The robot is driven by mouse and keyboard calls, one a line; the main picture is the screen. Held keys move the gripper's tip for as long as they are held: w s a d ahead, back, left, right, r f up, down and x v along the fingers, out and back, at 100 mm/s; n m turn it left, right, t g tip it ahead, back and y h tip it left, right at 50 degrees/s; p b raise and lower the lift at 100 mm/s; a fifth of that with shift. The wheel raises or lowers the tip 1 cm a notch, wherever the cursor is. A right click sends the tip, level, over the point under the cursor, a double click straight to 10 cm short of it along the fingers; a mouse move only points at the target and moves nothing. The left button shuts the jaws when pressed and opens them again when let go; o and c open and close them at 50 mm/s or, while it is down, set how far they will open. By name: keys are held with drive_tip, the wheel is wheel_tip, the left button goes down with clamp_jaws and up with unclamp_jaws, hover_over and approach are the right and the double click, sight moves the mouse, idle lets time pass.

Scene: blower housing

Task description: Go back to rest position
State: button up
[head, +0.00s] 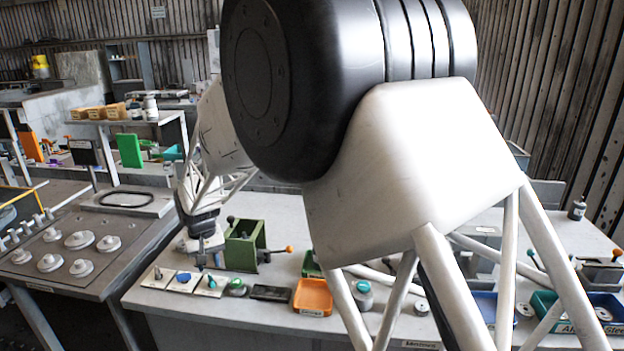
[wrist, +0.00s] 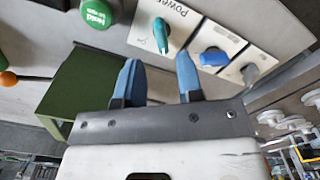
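My gripper (wrist: 158,72) shows in the wrist view with its two blue fingers apart and nothing between them. In the head view my gripper (head: 203,252) hangs fingers down over the bench, just behind the row of small controls and left of the green box. The wrist view shows a teal key-like switch (wrist: 160,36), a blue knob (wrist: 213,57) and a grey switch (wrist: 250,73) on white plates beyond the fingertips. A green round button (wrist: 97,12) is beside them. No rest position is marked in either view.
A green metal box (head: 243,245) with an orange-knobbed lever stands close beside the gripper. An orange tray (head: 312,297) and a dark flat block (head: 271,293) lie in front. Blue bins (head: 543,304) stand at right. A table with white round parts (head: 80,240) is at left. My arm hides much of the bench.

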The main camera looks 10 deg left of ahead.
drive_tip(key=d+r+m, duration=0.1)
drive_tip(key=d+r, duration=0.4)
drive_tip(key=d, duration=0.4)
drive_tip(key=d+r+m, duration=0.1)
drive_tip(key=d+r, duration=0.4)
drive_tip(key=d, duration=0.3)
drive_tip(key=s+d+r+m+t, duration=0.15)
drive_tip(key=s+d, duration=0.25)
drive_tip(key=d, duration=0.4)
drive_tip(key=s+d+r, duration=0.3)
drive_tip(key=d, duration=0.5)
drive_tip(key=s+d+r+m, duration=0.1)
drive_tip(key=s+d+r, duration=0.25)
drive_tip(key=d, duration=0.45)
drive_tip(key=s+d+f+m, duration=0.1)
drive_tip(key=s+d, duration=0.6)
drive_tip(key=s, duration=0.3)
drive_tip(key=s+d+f+m+t, duration=0.1)
drive_tip(key=s+d, duration=0.7)
drive_tip(key=s, duration=0.2)
drive_tip(key=shift+s+m, duration=0.25)
drive_tip(key=shift+m, duration=0.1)
drive_tip(key=shift+d, duration=0.1)
